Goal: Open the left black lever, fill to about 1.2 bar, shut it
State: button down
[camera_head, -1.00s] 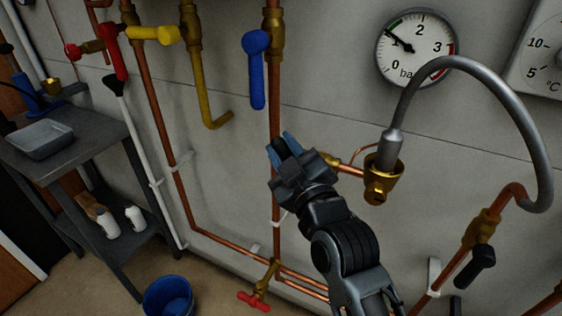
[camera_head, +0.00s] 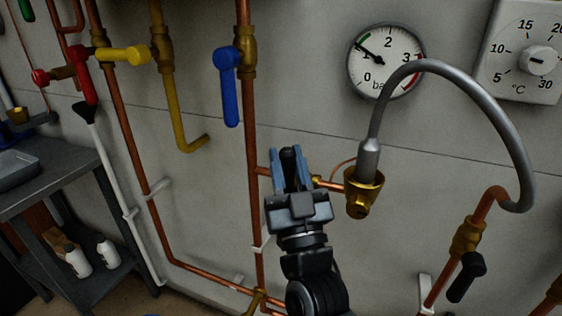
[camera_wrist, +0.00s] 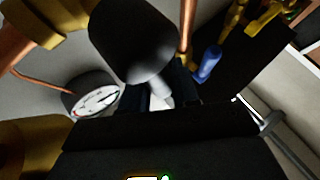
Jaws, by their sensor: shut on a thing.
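The left black lever (camera_head: 290,162) shows between the blue fingertips of my gripper (camera_head: 291,172), which is shut on it, beside the thin copper branch pipe. In the wrist view the black lever (camera_wrist: 133,42) is large and close in front of the jaws. Its valve body is mostly hidden in the head view, so I cannot tell its exact angle. The round pressure gauge (camera_head: 386,75) is on the wall at upper right. Its needle points up-left near the 1 mark, by the green band; the exact value is too small to tell. The gauge also shows in the wrist view (camera_wrist: 97,98).
A grey hose (camera_head: 508,110) arches from a brass fitting (camera_head: 362,190) to the right valve, with another black lever (camera_head: 466,277). A blue lever (camera_head: 230,90), yellow lever (camera_head: 123,54) and red lever (camera_head: 85,78) are left. A shelf unit (camera_head: 60,190) stands at far left.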

jog(key=shift+s+d+m+t+h, duration=0.15)
jog(key=shift+m+t+h, duration=0.15)
jog(key=shift+m+h, duration=0.15)
jog(key=c, duration=0.9)
grip_release()
jog(key=shift+c, duration=0.2)
jog(key=b+v, duration=0.1)
jog(key=v, duration=0.6)
jog(key=shift+s+f, duration=0.25)
jog(key=shift+f, duration=0.05)
jog(key=shift+d, duration=0.15)
